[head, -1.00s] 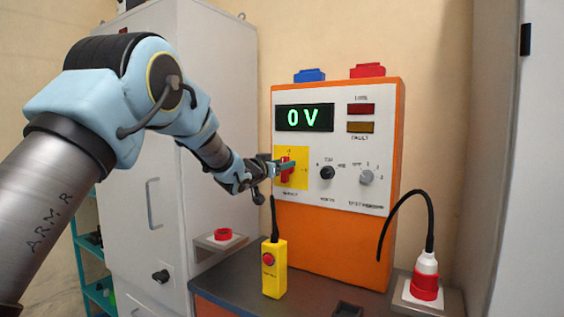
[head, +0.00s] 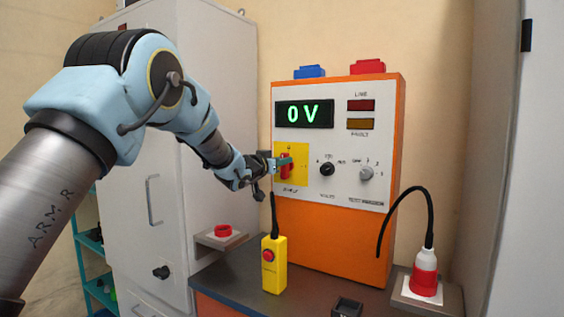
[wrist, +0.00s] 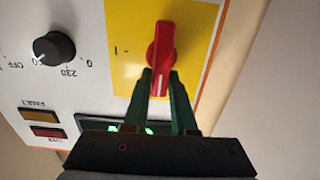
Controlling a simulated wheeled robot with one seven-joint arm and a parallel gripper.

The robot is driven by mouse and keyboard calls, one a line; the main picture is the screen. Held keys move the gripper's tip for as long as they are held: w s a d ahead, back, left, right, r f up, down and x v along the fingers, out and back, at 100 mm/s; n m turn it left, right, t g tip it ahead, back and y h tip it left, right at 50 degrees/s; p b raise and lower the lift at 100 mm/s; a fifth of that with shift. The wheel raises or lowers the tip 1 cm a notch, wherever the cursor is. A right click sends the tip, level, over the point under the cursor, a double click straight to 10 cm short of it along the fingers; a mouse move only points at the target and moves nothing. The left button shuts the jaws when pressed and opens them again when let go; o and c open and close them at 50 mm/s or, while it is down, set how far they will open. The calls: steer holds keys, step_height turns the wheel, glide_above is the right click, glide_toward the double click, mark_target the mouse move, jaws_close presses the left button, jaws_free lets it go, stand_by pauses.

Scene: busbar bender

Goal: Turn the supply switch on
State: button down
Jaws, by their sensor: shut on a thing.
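The supply switch is a red rotary handle (wrist: 161,47) on a yellow plate (wrist: 128,30) on the panel's left side. In the head view the red handle (head: 285,167) shows partly behind my gripper (head: 283,163). In the wrist view my gripper (wrist: 161,84) is shut on the near end of the red handle, one green finger on each side. The handle runs nearly straight up and down in the wrist view. The display (head: 304,114) reads 0 V in green. The LINE lamp (head: 361,105) is dark red and the FAULT lamp (head: 360,124) is dull amber; both look unlit.
A black knob (head: 327,170) and a grey knob (head: 366,173) sit right of the switch. A yellow pendant (head: 273,265) stands on the bench below my gripper. A red and white plug (head: 425,274) is at right. A grey cabinet (head: 150,130) stands behind my arm.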

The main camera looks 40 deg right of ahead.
steer(key=shift+f+m+b, duration=0.15)
steer(key=shift+m+b, duration=0.25)
steer(key=shift+b, duration=0.25)
steer(key=m+b, duration=0.4)
steer(key=s+f+m+b, duration=0.1)
steer(key=m+b, duration=0.3)
steer(key=b, duration=0.1)
steer(key=s+m+b, duration=0.1)
steer(key=m+b, duration=0.3)
steer(key=b, duration=0.1)
steer(key=shift+d+f+m, duration=0.25)
steer(key=shift+m, duration=0.15)
steer(key=m+b, duration=0.3)
steer(key=m, duration=0.1)
steer(key=shift+f, duration=0.25)
steer(key=shift+m, duration=0.3)
steer(key=c, duration=0.7)
jaws_free()
